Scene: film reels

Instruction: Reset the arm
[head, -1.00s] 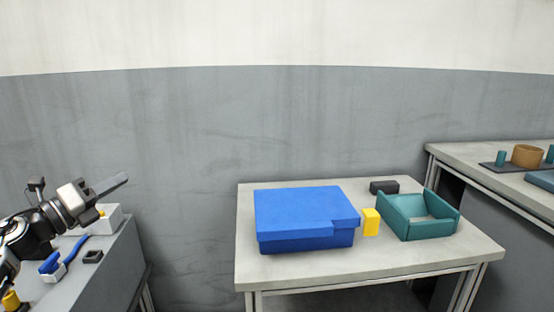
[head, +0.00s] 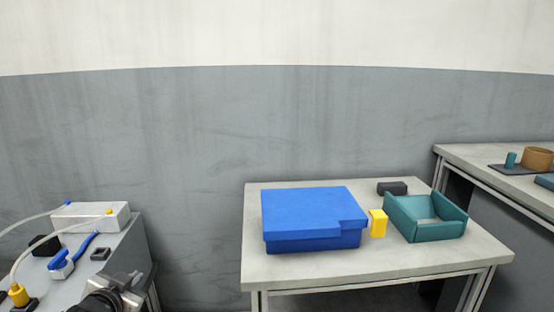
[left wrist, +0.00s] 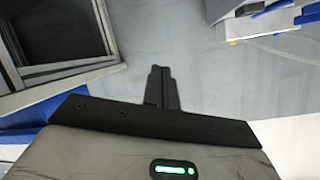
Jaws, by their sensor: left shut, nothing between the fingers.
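My left gripper (head: 134,280) is low at the bottom left of the head view, in front of the left table's near right corner. Only part of it and the wrist shows there. In the left wrist view its two dark fingers (left wrist: 161,88) are together with nothing between them. They are over bare grey floor and touch nothing. My right gripper is in neither view.
The left table (head: 130,262) holds a white box (head: 92,217), a blue-handled tool (head: 62,262) and a yellow plug (head: 18,294) with cables. The middle table (head: 400,258) holds a blue case (head: 312,215), a yellow block (head: 377,223), a black block (head: 392,188) and a teal bin (head: 425,230).

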